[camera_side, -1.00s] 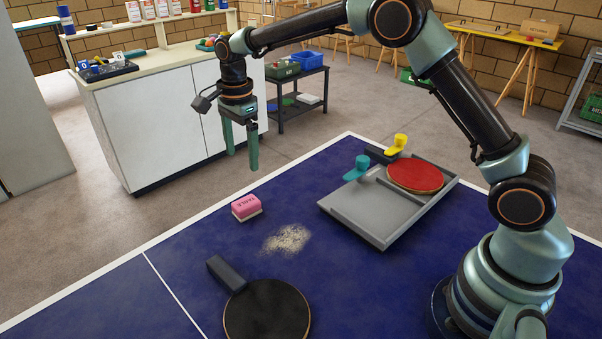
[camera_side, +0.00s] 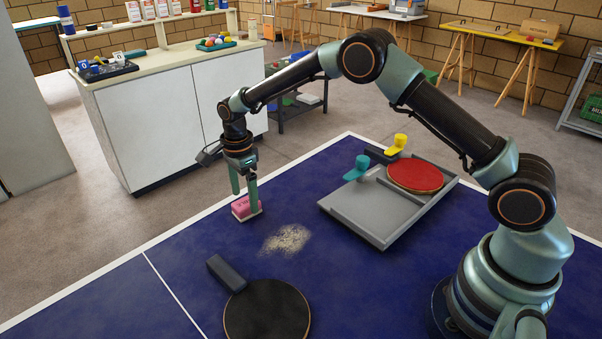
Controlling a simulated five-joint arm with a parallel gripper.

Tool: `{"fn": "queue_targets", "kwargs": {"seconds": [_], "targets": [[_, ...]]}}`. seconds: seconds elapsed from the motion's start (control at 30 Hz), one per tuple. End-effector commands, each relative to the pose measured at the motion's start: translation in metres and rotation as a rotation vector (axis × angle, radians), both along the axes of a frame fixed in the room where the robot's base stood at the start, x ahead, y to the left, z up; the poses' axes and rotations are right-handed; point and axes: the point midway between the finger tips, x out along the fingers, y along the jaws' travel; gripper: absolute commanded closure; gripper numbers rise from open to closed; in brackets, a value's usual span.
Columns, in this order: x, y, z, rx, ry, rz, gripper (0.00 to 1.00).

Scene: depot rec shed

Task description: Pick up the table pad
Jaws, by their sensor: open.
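The table pad (camera_side: 242,210) is a small pink block with a pale underside. It lies on the blue table (camera_side: 370,285) near its far left edge, and dark lettering on it is partly covered. My gripper (camera_side: 244,198) points down at the pad with its two green fingers apart. One finger is at the pad's left end, and the other passes in front of its right part. I cannot tell whether either finger touches the pad.
A patch of pale dust (camera_side: 287,239) lies right of the pad. A black paddle (camera_side: 267,312) lies nearer the camera. A grey tray (camera_side: 370,220) with a red paddle (camera_side: 415,176), a teal clamp (camera_side: 357,168) and a yellow clamp (camera_side: 397,145) stand to the right.

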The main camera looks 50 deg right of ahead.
Motion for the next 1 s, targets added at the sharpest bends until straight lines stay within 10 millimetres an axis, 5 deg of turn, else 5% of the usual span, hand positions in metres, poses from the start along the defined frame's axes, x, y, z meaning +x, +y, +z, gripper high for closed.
{"fn": "queue_targets", "kwargs": {"seconds": [0.2, 0.47, 0.57, 0.7, 0.73, 1.0], "targets": [[-0.002, -0.001, -0.026, 0.000, 0.001, 0.000, 0.10], [-0.002, -0.001, -0.029, 0.000, -0.001, 0.000, 0.10], [-0.002, -0.001, -0.029, 0.000, -0.001, 0.000, 0.41], [-0.002, -0.001, -0.029, 0.000, -0.001, 0.000, 0.94], [-0.002, -0.001, -0.029, 0.000, -0.001, 0.000, 1.00], [-0.001, -0.001, -0.027, 0.000, -0.002, 0.000, 1.00]]}}
